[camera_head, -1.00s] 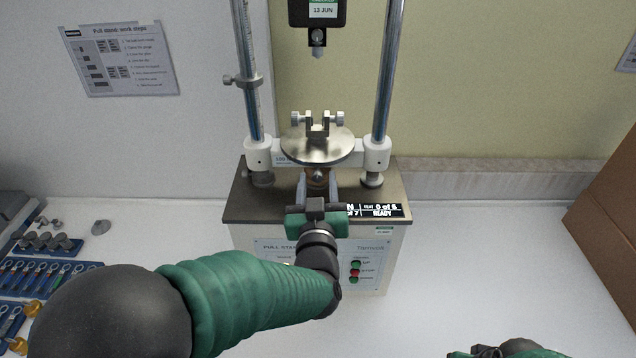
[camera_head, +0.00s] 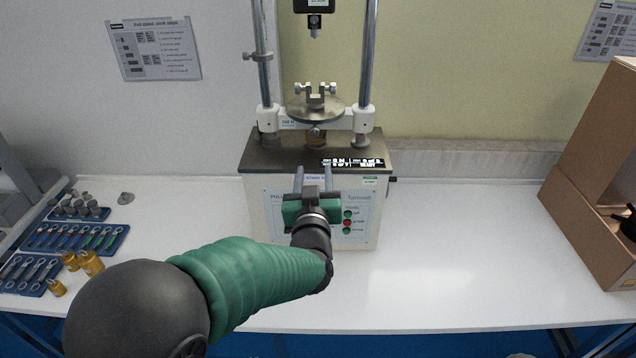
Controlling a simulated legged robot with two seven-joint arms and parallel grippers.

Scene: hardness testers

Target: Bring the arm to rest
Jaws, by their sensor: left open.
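My left arm comes in from the lower left, with a green sleeve. My left gripper (camera_head: 312,178) is open and empty, its two fingers pointing away from me in front of the tester. The pull tester (camera_head: 262,158) stands on the white bench, with two upright posts, a round metal plate (camera_head: 315,108) with a small clamp on it, and a hanging head (camera_head: 314,8) above. Its display (camera_head: 352,162) is lit and reads READY. The gripper hides part of the front panel. My right gripper is not clearly visible.
Blue trays (camera_head: 76,237) with several tools and brass-coloured pieces (camera_head: 89,262) lie at the left. An open cardboard box (camera_head: 590,190) stands at the right. The bench (camera_head: 460,250) between tester and box is clear. Its front edge shows below.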

